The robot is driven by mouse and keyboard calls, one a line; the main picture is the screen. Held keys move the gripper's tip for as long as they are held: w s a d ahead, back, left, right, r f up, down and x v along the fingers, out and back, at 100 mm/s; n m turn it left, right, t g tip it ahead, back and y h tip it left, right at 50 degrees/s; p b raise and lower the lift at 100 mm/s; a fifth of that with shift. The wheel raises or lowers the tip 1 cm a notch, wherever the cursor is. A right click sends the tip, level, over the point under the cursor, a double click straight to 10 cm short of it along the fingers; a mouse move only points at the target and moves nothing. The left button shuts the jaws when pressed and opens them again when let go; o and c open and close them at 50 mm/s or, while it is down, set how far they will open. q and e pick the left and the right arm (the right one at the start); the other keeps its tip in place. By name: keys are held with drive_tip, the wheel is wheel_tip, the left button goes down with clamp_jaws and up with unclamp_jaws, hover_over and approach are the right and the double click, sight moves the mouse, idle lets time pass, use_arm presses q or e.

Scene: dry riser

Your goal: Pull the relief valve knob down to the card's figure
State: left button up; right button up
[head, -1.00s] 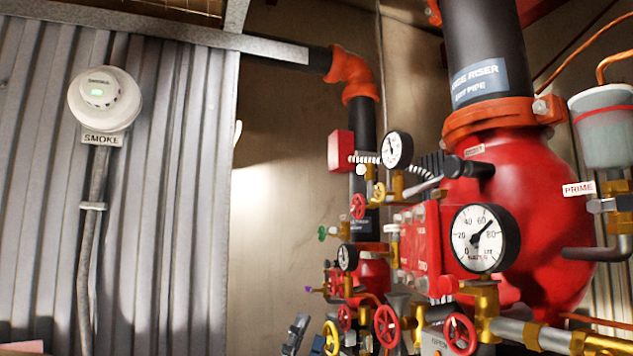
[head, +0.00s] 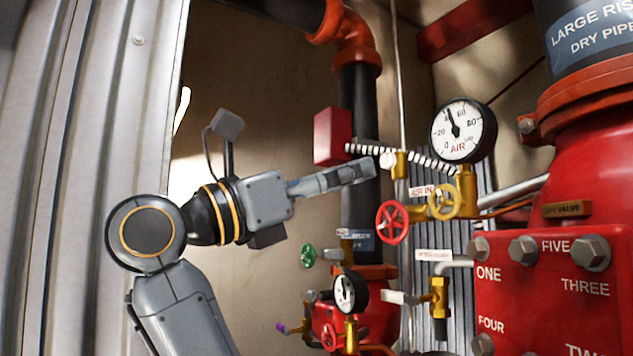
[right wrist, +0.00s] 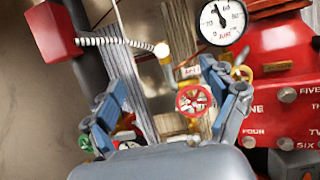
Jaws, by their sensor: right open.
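A pale round knob (head: 388,160) sits on a brass fitting below the air gauge (head: 463,130). It also shows in the right wrist view (right wrist: 161,49); I cannot read whether it is the relief valve knob. The gauge needle points between 20 and 60, slightly left of upright. My right gripper (head: 368,172) reaches in from the left, its fingers overlapping in side view close to the knob. In the right wrist view my right gripper (right wrist: 160,75) is open and empty, with the knob beyond its fingertips. No card figure is readable. My left gripper is not in view.
A red wheel (head: 392,222) and a yellow wheel (head: 446,199) sit just below the knob. A red box (head: 332,137) with a coiled hose is behind. The red dry valve cover (head: 560,290) with bolts fills the right. A corrugated wall (head: 80,150) stands left.

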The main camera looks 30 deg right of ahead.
sight(384, 162)
drive_tip(key=x, duration=0.7)
drive_tip(key=shift+d, duration=0.4)
drive_tip(key=shift+s+d+r, duration=0.1)
drive_tip(key=shift+d+r, duration=0.25)
drive_tip(key=shift+d, duration=0.2)
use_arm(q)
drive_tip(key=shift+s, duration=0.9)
use_arm(e)
drive_tip(key=shift+d+r, duration=0.1)
drive_tip(key=shift+d, duration=0.25)
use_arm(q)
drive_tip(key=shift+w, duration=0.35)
use_arm(e)
clamp_jaws()
